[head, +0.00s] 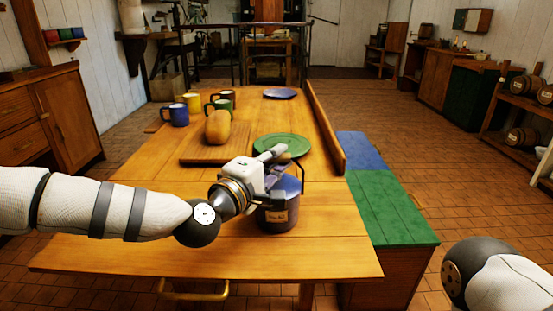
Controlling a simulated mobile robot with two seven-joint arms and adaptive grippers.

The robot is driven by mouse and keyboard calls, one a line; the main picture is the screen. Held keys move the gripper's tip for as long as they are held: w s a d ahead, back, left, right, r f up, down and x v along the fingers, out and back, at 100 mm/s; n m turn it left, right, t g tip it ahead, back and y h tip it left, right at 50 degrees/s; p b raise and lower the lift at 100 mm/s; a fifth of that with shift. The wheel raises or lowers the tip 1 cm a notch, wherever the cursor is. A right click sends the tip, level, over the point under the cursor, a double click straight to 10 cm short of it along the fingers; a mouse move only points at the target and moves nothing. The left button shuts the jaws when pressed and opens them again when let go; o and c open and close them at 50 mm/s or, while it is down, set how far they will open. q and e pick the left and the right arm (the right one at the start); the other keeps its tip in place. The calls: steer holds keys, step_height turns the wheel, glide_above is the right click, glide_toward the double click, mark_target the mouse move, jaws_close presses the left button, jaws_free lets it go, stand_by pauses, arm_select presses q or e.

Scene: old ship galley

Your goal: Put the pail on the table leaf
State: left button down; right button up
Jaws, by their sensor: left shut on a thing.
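The table leaf (200,258) appears to be the near board section, bare around the pail. My right gripper is out of view; only part of my right arm shows at the lower right.
Behind the pail are a green plate (282,145), a cutting board (196,157) with a yellow-brown loaf (217,127), several mugs (193,102) and a blue plate (280,94). A raised board (325,130) edges the table's right side, beside a green-topped bench (388,205).

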arm_select(q)
steer(key=shift+r, duration=0.2)
steer(key=shift+f, duration=0.15)
steer(key=c, duration=1.5)
jaws_free()
steer(key=shift+f, duration=0.1)
steer(key=shift+c, duration=0.2)
steer(key=shift+r, duration=0.25)
steer(key=v, duration=1.2)
steer(key=shift+p, duration=0.35)
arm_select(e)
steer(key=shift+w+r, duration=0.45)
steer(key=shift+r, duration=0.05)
arm_select(q)
steer(key=shift+s+f, duration=0.1)
steer(key=shift+f, duration=0.05)
